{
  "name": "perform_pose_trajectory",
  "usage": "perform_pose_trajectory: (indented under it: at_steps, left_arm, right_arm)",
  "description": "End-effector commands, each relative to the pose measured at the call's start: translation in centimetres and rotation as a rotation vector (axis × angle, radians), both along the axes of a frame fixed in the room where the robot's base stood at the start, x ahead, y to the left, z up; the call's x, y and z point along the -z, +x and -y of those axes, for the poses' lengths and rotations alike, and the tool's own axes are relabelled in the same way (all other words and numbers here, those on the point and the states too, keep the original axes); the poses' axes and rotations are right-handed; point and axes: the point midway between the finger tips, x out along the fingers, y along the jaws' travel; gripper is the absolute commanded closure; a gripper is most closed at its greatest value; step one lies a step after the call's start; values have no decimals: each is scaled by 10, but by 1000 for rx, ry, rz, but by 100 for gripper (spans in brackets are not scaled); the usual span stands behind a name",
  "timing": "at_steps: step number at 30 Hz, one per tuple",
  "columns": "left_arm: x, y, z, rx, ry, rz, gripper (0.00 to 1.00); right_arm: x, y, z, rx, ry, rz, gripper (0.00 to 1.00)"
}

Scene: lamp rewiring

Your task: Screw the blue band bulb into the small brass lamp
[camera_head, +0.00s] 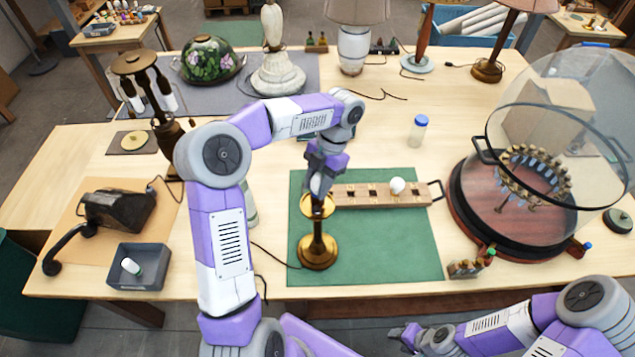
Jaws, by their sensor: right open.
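The small brass lamp (317,250) stands upright on the green mat (390,255). My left gripper (317,196) points down right at the top of the lamp. Its fingers cover the socket, and I cannot tell whether they are shut or hold a bulb. The wooden bulb rack (420,196) lies behind and to the right of the lamp, with one white bulb (397,186) in it. No blue band can be made out on that bulb. My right gripper (402,334) is open and low at the front edge, away from the lamp.
A glass-domed round stand (520,240) fills the right side. A small jar with a blue lid (418,130) stands behind the rack. A grey tray (139,268) and an old telephone (115,212) lie at left. The mat's front right is clear.

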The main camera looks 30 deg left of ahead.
Motion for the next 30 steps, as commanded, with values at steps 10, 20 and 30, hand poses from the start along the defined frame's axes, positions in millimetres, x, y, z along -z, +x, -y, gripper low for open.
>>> perform_pose_trajectory:
  at_steps: [10, 20, 30]
  left_arm:
    - [1, 0, 0, -3, -1, -1, 33]
    - [-17, 8, 2, -3, -2, 3, 33]
    - [-61, 25, 6, -2, 0, 0, 33]
  right_arm:
    - [0, 0, 0, 0, 0, 0, 57]
    - [2, 0, 0, 0, 0, 0, 57]
    - [1, 0, 0, 0, 0, 0, 57]
